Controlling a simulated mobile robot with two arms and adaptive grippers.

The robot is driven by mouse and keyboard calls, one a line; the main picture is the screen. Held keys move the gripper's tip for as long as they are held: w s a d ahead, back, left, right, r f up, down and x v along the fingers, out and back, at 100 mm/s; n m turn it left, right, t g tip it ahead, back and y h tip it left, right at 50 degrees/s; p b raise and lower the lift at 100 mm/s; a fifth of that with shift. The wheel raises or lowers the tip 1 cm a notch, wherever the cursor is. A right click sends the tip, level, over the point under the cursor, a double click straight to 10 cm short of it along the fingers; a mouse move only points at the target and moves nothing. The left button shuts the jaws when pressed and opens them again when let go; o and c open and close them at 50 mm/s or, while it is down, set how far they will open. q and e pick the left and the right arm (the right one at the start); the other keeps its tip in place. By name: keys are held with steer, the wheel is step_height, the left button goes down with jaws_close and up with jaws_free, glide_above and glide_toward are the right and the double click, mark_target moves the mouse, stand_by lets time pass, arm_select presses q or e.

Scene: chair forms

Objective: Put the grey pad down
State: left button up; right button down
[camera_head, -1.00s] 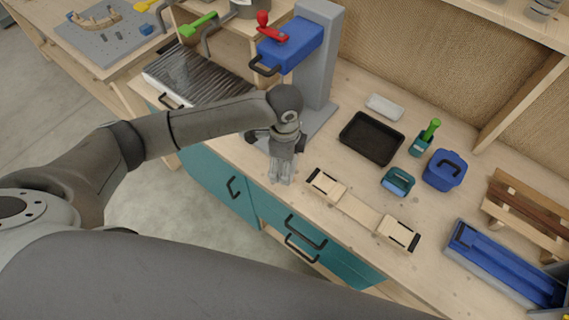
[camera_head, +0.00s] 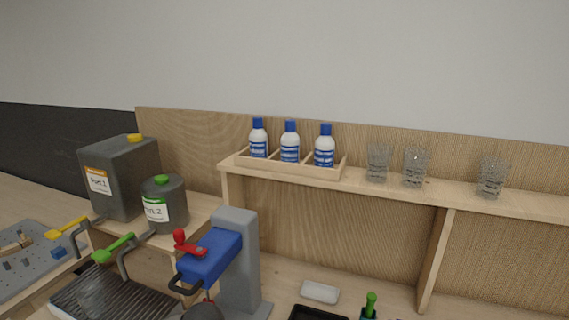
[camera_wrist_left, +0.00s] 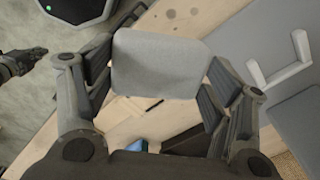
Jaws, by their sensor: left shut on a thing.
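The grey pad (camera_wrist_left: 160,63) is a flat, rounded rectangle held between the fingers of my left gripper (camera_wrist_left: 158,85) in the left wrist view. The gripper is shut on it. Wooden bench top shows beyond the pad, but its height above the bench cannot be told. In the head view the pad is not seen, and only a dark rounded part of my arm shows at the bottom edge. A dark jointed part at the left edge of the wrist view may be my right gripper (camera_wrist_left: 14,64); its jaws are unclear.
The blue press (camera_head: 212,252) with red knob and grey column stands on the bench. A pale block (camera_head: 320,292) lies to its right. A shelf (camera_head: 395,193) holds a bottle rack (camera_head: 285,168) and glasses. In the wrist view, a dark tray (camera_wrist_left: 188,140) lies below the gripper.

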arm_select(q)
steer(key=n+b, duration=0.2)
steer(key=s+a+n+b, duration=0.1)
steer(key=n, duration=0.1)
steer(key=s+a+r+n+b, duration=0.1)
steer(key=n+b, duration=0.1)
steer(key=shift+s+n+b, duration=0.15)
steer(key=shift+n+b, duration=0.15)
steer(key=s+a+r+n+b, duration=0.1)
steer(key=s+a+n+b, duration=0.2)
steer(key=s+n+b, duration=0.2)
steer(key=n+b, duration=0.1)
steer(key=n, duration=0.2)
steer(key=shift+s+r, duration=0.15)
steer(key=shift+s, duration=0.1)
